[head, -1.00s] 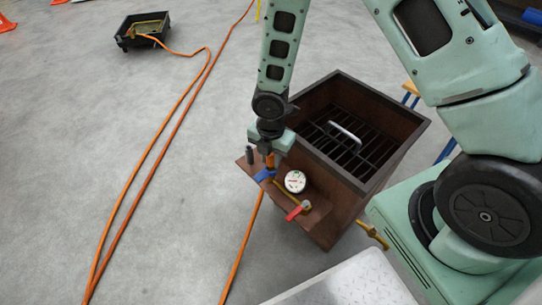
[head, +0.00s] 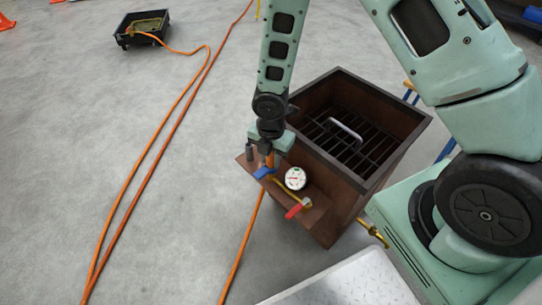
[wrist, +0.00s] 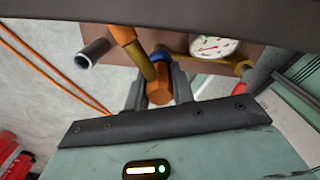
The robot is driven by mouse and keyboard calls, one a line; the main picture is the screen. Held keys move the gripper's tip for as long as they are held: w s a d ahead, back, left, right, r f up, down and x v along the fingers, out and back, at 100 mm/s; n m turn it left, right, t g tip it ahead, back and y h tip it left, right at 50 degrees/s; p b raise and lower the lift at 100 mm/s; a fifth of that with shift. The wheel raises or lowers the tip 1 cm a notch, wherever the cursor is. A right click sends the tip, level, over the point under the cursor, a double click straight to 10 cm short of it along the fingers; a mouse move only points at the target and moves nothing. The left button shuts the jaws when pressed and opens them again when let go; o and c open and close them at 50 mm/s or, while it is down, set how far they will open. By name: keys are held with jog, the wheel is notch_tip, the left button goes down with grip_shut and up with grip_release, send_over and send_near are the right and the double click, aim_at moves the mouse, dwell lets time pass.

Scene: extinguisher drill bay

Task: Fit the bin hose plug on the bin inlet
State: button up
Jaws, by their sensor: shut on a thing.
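The brown bin (head: 322,78) stands right of the middle in the head view, with a front shelf (head: 318,212). My gripper (head: 269,157) points down over the shelf's left part. In the wrist view my gripper (wrist: 158,97) is shut on an orange-brown plug (wrist: 160,91). The plug's orange body shows below the gripper in the head view (head: 270,160). A blue part (head: 264,172) sits just under it and shows behind the plug in the wrist view (wrist: 163,58). Whether plug and inlet touch is hidden, and I cannot tell the inlet's mouth apart.
A grey post (head: 250,152) stands left of my gripper on the shelf. A white gauge (head: 295,178) and red lever (head: 294,211) are to the right. A brass fitting (head: 374,232) sticks out low. Orange hoses (head: 150,150) cross open floor to a black tray (head: 140,28).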

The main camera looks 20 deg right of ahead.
jog(key=o, duration=1.1)
notch_tip(320, 180, up, 17)
jog(key=p, duration=0.7)
jog(key=s+a+r+m, duration=0.3)
jog(key=s+r+m, duration=0.5)
jog(key=s+m, duration=0.15)
jog(key=s+a+r+m, duration=0.3)
jog(key=s+r+m, duration=0.55)
jog(key=s, duration=0.25)
jog(key=shift+y, duration=0.3)
jog(key=r+p, duration=0.6)
jog(key=p, duration=0.1)
jog(key=r+p, duration=1.4)
jog(key=shift+w+a+r, duration=0.15)
jog(key=shift+w+r, duration=0.1)
